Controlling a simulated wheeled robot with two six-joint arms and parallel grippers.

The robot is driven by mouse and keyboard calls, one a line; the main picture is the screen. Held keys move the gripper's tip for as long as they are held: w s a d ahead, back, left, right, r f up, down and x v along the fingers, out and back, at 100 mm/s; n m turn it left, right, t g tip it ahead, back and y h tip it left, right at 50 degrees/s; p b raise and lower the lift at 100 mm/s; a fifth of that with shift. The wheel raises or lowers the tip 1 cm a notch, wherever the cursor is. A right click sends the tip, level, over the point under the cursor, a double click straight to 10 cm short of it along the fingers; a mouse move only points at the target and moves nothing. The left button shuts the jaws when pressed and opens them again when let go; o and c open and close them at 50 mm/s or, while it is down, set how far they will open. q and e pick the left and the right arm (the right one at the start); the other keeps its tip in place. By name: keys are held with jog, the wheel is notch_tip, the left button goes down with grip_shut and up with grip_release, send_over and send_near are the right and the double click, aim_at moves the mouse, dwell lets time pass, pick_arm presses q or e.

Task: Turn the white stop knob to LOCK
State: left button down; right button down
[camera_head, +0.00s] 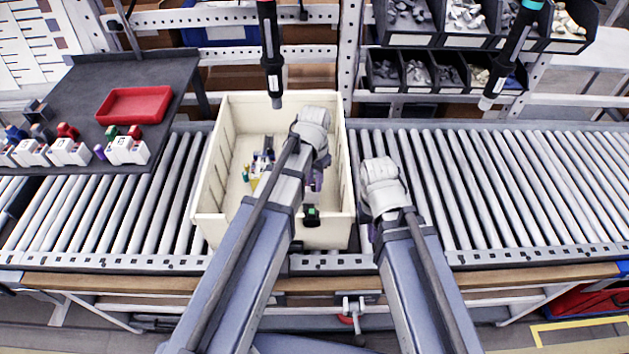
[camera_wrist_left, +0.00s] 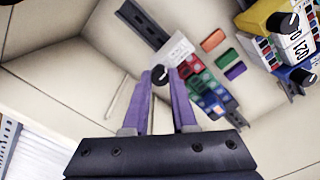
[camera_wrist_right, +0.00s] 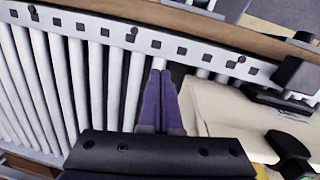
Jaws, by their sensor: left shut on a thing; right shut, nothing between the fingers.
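I cannot make out a white stop knob or the word LOCK for certain. A small pale fitting (camera_head: 352,305) with a T-shaped top sits below the conveyor's front edge in the head view; its markings are too small to read. My left gripper (camera_head: 317,181) is inside the cream bin (camera_head: 215,210). In the left wrist view its purple fingers (camera_wrist_left: 162,78) are shut on a small dark round piece (camera_wrist_left: 160,74) beside a white labelled part (camera_wrist_left: 178,52). My right gripper (camera_head: 373,232) is shut and empty, right of the bin; its fingertips (camera_wrist_right: 161,74) touch each other over the rollers.
Two screwdrivers, one red-topped (camera_head: 270,55) and one teal-topped (camera_head: 510,55), hang above. A red tray (camera_head: 135,105) and white parts stand on the dark left table (camera_head: 90,88). Parts bins (camera_head: 400,70) are at the back. The rollers (camera_head: 500,190) right of my arms are clear.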

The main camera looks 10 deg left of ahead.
aim_at(314, 184)
pick_arm(q)
jog(key=n, duration=0.4)
jog(key=shift+n, duration=2.1)
jog(key=c, duration=0.7)
grip_release()
notch_tip(314, 184, up, 8)
jog(key=p, duration=0.7)
jog(key=shift+f+p, duration=0.1)
jog(key=shift+p, duration=0.3)
